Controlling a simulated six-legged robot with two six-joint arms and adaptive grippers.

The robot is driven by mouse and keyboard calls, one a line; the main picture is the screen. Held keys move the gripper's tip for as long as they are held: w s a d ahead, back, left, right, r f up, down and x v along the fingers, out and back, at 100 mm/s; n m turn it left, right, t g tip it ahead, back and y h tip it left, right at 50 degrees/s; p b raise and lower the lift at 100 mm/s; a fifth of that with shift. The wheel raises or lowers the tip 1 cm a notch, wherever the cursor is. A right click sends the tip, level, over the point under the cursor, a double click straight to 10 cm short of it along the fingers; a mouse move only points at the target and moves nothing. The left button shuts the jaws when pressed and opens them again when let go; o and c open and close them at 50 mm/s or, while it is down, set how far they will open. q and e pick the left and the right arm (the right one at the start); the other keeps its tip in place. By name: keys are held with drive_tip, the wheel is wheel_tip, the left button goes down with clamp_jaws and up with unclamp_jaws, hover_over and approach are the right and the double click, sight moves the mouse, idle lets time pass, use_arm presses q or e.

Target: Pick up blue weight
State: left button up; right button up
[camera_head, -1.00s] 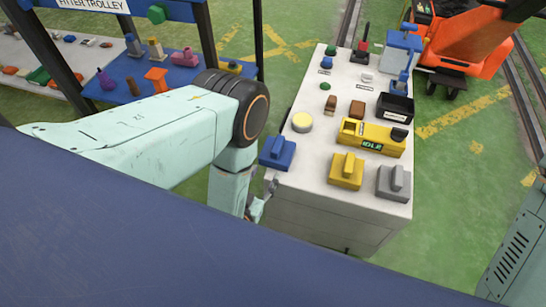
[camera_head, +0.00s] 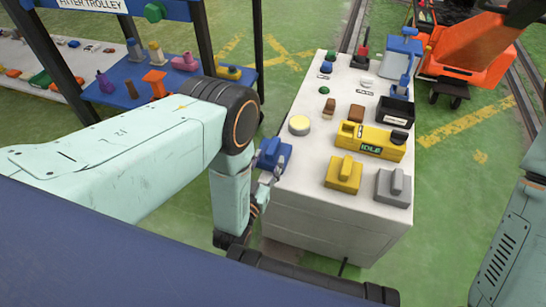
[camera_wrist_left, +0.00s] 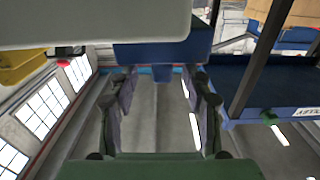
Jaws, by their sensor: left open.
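The blue weight (camera_head: 272,153), a block with a raised handle, sits at the near left edge of the white bench top, overhanging it slightly. My left gripper (camera_head: 267,181) is just below and in front of it, fingers pointing up toward it. In the left wrist view, the blue weight (camera_wrist_left: 165,50) shows beyond the fingertips, with its handle between the two spread fingers of the left gripper (camera_wrist_left: 162,82). The fingers are open with a gap between them and nothing gripped. Whether a finger touches the weight cannot be told. My right gripper is not in view.
On the white bench (camera_head: 290,195) stand a yellow weight (camera_head: 343,175), a grey weight (camera_head: 394,188), a yellow IDLE device (camera_head: 370,141) and a black bin (camera_head: 395,109). A blue fitter trolley (camera_head: 130,98) is at left. Green floor lies right of the bench.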

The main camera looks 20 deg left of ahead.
sight(273, 148)
use_arm(q)
drive_tip(key=w+b, duration=0.1)
drive_tip(key=w, duration=0.1)
drive_tip(key=w+b, duration=0.1)
drive_tip(key=w, duration=0.1)
drive_tip(key=shift+w+f+b, duration=0.2)
drive_tip(key=shift+w+b, duration=0.15)
drive_tip(key=shift+w+r, duration=0.1)
drive_tip(key=shift+w, duration=0.15)
clamp_jaws()
idle(0.4)
drive_tip(key=shift+r, duration=0.1)
